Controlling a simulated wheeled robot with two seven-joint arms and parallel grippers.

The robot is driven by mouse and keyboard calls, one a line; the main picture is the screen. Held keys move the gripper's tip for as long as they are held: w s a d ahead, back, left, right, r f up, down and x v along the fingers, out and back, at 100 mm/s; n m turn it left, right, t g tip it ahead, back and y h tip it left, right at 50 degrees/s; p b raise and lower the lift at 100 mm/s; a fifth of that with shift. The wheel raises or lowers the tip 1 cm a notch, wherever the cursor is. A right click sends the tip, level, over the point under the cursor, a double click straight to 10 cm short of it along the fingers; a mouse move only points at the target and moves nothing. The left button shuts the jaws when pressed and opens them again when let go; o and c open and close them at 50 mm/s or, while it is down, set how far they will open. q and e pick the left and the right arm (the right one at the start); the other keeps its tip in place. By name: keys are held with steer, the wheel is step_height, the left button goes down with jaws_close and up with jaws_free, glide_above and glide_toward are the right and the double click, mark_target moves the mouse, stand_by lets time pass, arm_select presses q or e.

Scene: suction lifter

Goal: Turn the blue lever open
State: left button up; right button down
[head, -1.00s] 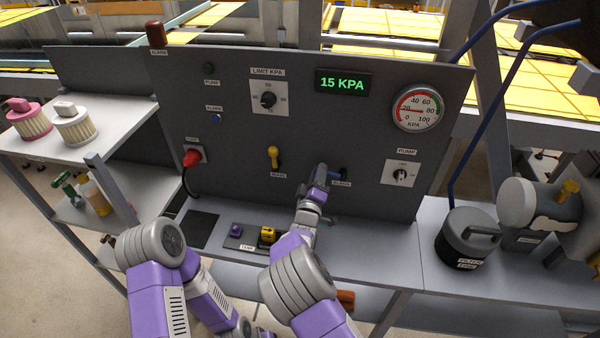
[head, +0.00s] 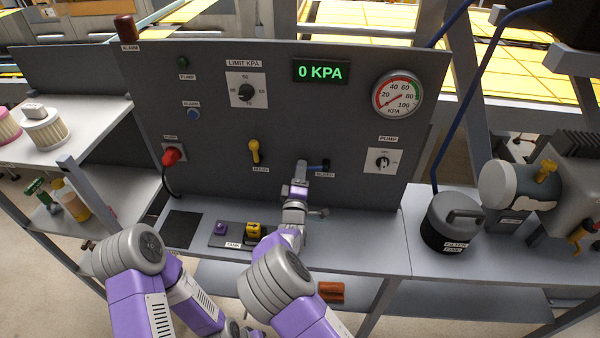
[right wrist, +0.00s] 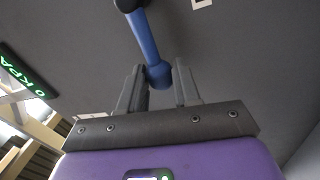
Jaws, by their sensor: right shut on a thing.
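The blue lever (head: 319,167) is on the dark upright panel (head: 215,150), by the BLEED label. My right gripper (head: 301,168) is at the lever and covers part of it in the head view. In the right wrist view the lever is a blue bar (right wrist: 145,38) running from its dark pivot to a rounded end between the fingers of my right gripper (right wrist: 158,88). That gripper is shut on the lever's end. The display (head: 320,72) reads 0 KPA, and the gauge (head: 397,94) needle is at the low end. My left gripper does not show.
The yellow MAIN lever (head: 255,152) points up, left of my right gripper. The TANK block with a yellow part (head: 253,231) lies on the shelf below. A filter tank (head: 455,226) stands at the right.

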steer(key=c, duration=0.8)
jaws_free()
steer(key=v, duration=0.7)
steer(key=shift+s, duration=0.25)
steer(key=shift+f, duration=0.1)
